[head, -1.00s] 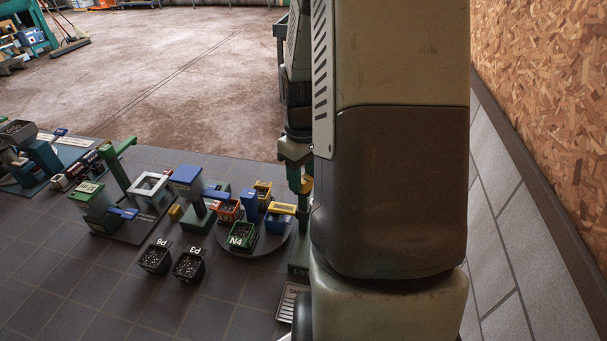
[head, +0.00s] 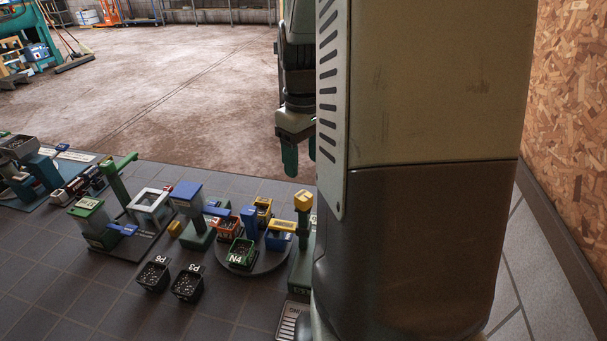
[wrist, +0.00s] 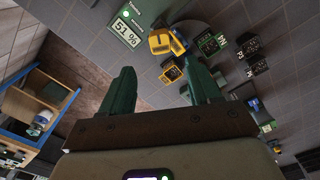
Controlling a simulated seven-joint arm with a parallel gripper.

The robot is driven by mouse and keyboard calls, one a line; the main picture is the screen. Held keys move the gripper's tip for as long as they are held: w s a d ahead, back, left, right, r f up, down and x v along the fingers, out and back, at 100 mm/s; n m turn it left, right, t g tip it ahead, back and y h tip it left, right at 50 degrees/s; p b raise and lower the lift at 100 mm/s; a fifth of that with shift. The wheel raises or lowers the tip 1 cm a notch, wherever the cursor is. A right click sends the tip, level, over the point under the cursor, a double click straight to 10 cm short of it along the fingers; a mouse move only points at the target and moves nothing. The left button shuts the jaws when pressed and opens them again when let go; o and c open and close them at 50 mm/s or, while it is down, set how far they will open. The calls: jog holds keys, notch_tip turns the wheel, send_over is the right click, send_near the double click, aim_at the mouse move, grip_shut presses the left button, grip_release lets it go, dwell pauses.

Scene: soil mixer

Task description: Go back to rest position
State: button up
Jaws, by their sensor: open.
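My gripper (head: 300,160) is open and empty, raised in the air above the tiled work area in the head view, partly hidden by my own arm. Its two green fingers (wrist: 158,92) stand apart in the wrist view with nothing between them. Below it in the head view is a green post with a yellow top (head: 304,203), and the two are apart. A round turntable (head: 240,262) holds small coloured bins, including a green one (head: 240,252) labelled N4.
Two black bins of granules, P6 (head: 153,275) and P3 (head: 188,283), stand on the tiles. A green-lidded station (head: 93,222) and a blue-topped one (head: 188,200) stand left of the turntable. A chipboard wall (head: 575,130) is at right. The floor behind is open.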

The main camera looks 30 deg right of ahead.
jog(key=shift+r, duration=0.65)
jog(key=s+a+r+m+t+h, duration=0.1)
jog(key=s+a+r+t+h, duration=0.1)
jog(key=s+a+r, duration=0.45)
jog(key=s+a+r+m+t+h, duration=0.1)
jog(key=a+r+t+h, duration=0.15)
jog(key=r, duration=0.65)
jog(key=s+a+f+t+y, duration=0.1)
jog(key=s+a+y, duration=0.3)
jog(key=s+a, duration=0.4)
jog(key=shift+f, duration=0.65)
